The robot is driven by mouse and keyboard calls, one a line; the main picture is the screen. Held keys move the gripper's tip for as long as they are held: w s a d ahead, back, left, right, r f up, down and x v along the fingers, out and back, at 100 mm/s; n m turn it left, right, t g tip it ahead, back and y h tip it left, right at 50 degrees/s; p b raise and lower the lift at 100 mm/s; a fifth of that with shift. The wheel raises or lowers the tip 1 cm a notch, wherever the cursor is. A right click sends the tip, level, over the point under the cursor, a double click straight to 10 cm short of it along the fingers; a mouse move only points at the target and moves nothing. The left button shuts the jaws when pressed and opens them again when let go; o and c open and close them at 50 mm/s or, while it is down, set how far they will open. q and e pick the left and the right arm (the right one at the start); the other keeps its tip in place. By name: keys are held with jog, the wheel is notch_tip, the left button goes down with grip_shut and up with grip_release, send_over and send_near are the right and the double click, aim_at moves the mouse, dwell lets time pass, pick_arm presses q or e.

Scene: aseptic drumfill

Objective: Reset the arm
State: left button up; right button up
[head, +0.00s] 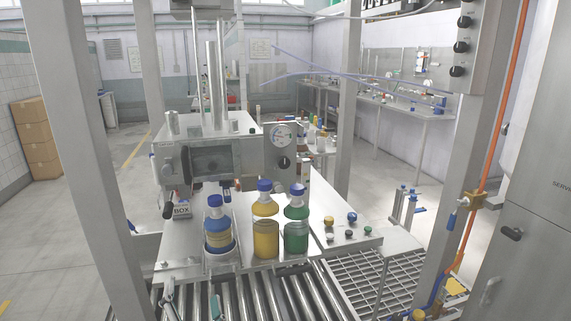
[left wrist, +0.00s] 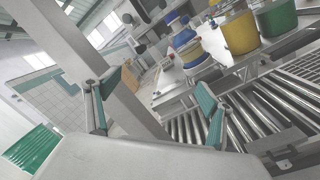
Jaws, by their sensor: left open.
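My left gripper (head: 190,303) shows at the bottom edge of the head view, in front of the machine table and over the near end of the rollers. In the left wrist view its two teal-padded fingers (left wrist: 152,102) stand wide apart with nothing between them. The gripper is apart from the bottles. My right gripper shows in neither view.
A blue-capped bottle (head: 218,222) sits in a holder at the table front, beside a yellow bottle (head: 265,238) and a green bottle (head: 296,236). Steel posts (head: 95,160) flank the machine. The roller conveyor (head: 290,295) in front is bare.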

pick_arm(q)
jog(key=s+d+f+m+h, duration=0.3)
jog(key=s+f+m+h, duration=0.15)
jog(key=m, duration=0.65)
jog(key=s+d+f+m+h, duration=0.3)
jog(key=m+h, duration=0.2)
jog(key=m, duration=0.5)
jog(key=s+a+f+m+g, duration=0.2)
jog(key=s+f+m, duration=0.4)
jog(key=f, duration=0.3)
jog(key=s+a+f+m+g, duration=0.2)
jog(key=s+f+m+g, duration=0.3)
jog(key=f, duration=0.5)
jog(key=s+m, duration=0.2)
jog(key=shift+s+a+f+m, duration=0.25)
jog(key=shift+m, duration=0.15)
